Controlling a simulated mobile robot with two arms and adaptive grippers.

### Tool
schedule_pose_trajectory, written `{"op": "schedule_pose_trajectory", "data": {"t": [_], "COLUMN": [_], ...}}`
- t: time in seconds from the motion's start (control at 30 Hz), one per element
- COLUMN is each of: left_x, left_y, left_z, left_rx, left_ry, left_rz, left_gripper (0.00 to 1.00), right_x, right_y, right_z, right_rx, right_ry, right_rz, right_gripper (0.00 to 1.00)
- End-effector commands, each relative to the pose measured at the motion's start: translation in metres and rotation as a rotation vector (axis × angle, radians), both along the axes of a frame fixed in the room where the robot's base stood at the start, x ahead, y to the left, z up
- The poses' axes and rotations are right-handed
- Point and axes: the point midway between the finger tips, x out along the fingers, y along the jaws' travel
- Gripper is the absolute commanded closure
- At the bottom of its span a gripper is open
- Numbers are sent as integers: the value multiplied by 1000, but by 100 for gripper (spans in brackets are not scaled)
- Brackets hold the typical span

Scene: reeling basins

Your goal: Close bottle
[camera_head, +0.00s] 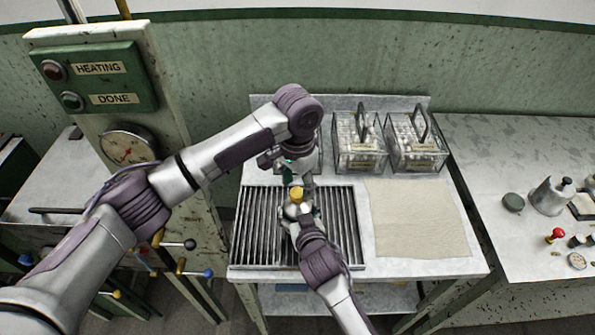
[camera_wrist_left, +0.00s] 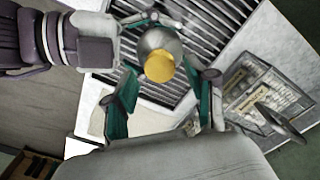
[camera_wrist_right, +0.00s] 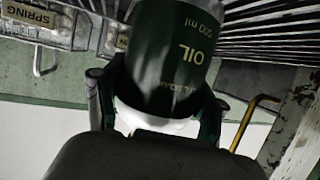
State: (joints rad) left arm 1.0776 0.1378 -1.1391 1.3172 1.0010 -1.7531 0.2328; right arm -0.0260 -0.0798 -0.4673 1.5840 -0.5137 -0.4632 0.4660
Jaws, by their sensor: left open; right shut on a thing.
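A dark green oil bottle (camera_wrist_right: 172,45) fills the top of the right wrist view, its label reading OIL. My right gripper (camera_head: 297,214) is shut on it above the slatted rack. Its yellow cap (camera_head: 296,193) shows at the top of the bottle; in the left wrist view the cap (camera_wrist_left: 159,67) sits over a grey rounded top. I cannot tell how tightly it sits. My left gripper (camera_head: 293,172) is open just behind and above the cap. In the left wrist view its two green fingers stand apart on either side of the cap, not visibly touching it.
The slatted metal rack (camera_head: 342,228) lies under the grippers. Clear labelled boxes (camera_head: 358,158) stand at the back of the table. A beige cloth (camera_head: 418,218) lies flat at right. A control post with a green panel (camera_head: 95,80) and levers stands close at left.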

Motion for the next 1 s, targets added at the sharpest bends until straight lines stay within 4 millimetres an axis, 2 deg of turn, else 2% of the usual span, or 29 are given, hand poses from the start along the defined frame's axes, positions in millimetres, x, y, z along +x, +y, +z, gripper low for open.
{"op": "schedule_pose_trajectory", "data": {"t": [0.2,0.5,0.83,1.0], "left_x": [0,0,0,0], "left_y": [0,0,0,0], "left_z": [-17,-19,-18,-18], "left_rx": [0,-1,0,0], "left_ry": [0,-1,-1,-1], "left_rz": [0,0,0,-6], "left_gripper": [44,44,99,100], "right_x": [0,0,0,0], "right_y": [0,0,0,0], "right_z": [0,0,0,0], "right_rx": [0,0,0,0], "right_ry": [-1,-1,0,-1], "right_rz": [0,0,0,0], "right_gripper": [100,100,100,100]}}
